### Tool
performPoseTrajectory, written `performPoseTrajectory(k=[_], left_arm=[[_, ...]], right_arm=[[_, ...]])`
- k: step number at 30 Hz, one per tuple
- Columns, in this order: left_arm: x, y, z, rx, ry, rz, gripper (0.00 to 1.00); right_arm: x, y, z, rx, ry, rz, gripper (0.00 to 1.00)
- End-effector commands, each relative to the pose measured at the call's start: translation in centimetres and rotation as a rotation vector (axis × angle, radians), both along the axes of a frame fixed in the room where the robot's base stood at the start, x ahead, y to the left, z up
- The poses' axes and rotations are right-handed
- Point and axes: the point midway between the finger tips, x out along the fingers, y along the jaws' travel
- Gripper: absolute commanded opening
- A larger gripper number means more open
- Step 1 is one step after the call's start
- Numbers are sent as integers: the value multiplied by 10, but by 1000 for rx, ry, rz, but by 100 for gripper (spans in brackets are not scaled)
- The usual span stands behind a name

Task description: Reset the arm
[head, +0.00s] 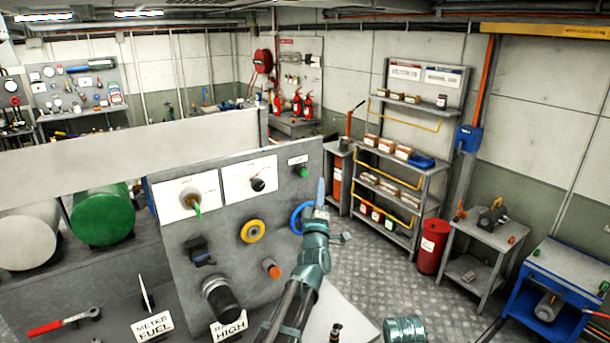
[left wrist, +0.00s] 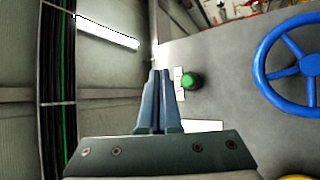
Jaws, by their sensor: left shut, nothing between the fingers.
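My left gripper (head: 320,193) is raised in front of the right edge of the grey control panel (head: 225,225), its fingers pointing up. In the left wrist view its two fingers (left wrist: 160,85) are together with nothing between them. The blue handwheel (head: 296,218) is just left of the gripper in the head view; it also shows at the right of the left wrist view (left wrist: 262,65). The green button (head: 303,171) is up and left of the gripper, and beside the fingertips in the left wrist view (left wrist: 192,81). My right gripper is not in view.
The panel also carries a yellow wheel (head: 253,231), an orange knob (head: 271,268) and a black knob (head: 220,298). Labels and a red-handled lever (head: 62,322) stand at the lower left. A shelf rack (head: 385,190) and red bin (head: 432,246) stand beyond open floor at right.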

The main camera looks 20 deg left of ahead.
Motion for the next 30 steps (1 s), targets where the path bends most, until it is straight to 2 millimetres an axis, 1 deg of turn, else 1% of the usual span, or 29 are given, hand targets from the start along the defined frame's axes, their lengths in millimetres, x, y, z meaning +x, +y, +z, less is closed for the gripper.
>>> performPoseTrajectory(k=[17, 20, 23, 26, 27, 29, 30], left_arm=[[0, 0, 0, 0, 0, 0, 0], [1, -5, -5, 10, 19, -9, 0], [3, -27, -30, 67, 112, -49, 0], [1, -65, -77, 181, 288, -127, 0], [-3, -83, -100, 240, 371, -166, 0], [-12, -108, -136, 337, 497, -225, 0], [-20, -123, -160, 401, 579, -265, 0]], right_arm=[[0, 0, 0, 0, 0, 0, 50], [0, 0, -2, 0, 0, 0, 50], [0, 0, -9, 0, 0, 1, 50], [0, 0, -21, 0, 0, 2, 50], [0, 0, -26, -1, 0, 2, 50], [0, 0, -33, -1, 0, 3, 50], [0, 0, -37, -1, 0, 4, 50]])
